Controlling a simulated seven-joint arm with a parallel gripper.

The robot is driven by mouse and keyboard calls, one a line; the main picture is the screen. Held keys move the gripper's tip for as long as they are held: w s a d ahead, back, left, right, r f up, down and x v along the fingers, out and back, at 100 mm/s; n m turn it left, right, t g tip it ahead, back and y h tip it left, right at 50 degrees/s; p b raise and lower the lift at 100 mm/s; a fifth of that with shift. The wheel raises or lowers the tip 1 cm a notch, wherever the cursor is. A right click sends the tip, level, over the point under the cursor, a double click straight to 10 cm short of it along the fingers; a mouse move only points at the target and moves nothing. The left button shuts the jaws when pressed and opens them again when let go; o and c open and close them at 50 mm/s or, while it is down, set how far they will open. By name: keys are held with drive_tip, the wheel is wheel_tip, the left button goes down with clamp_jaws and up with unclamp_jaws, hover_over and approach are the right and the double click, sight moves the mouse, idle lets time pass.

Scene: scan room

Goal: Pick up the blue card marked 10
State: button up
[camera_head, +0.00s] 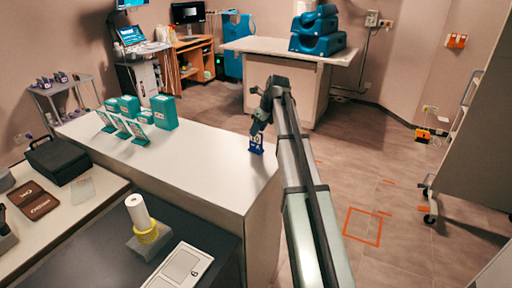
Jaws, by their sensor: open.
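The small blue card (256,149) stands near the far right end of the white counter (205,165). It has a pale marking that is too small to read. My gripper (257,134) points down right at the top of the card, with its jaws open. The fingers overlap the card's upper part in this view, so I cannot tell whether they touch it or are around it.
A black case (57,160) lies at left. The counter between boxes and card is clear.

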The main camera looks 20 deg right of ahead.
hover_over(255, 149)
drive_tip(key=shift+w+d+f, duration=0.1)
drive_tip(key=shift+w+f, duration=0.15)
drive_tip(key=shift+f, duration=0.95)
drive_tip(key=shift+w+f, duration=0.2)
drive_tip(key=shift+f, duration=0.95)
clamp_jaws()
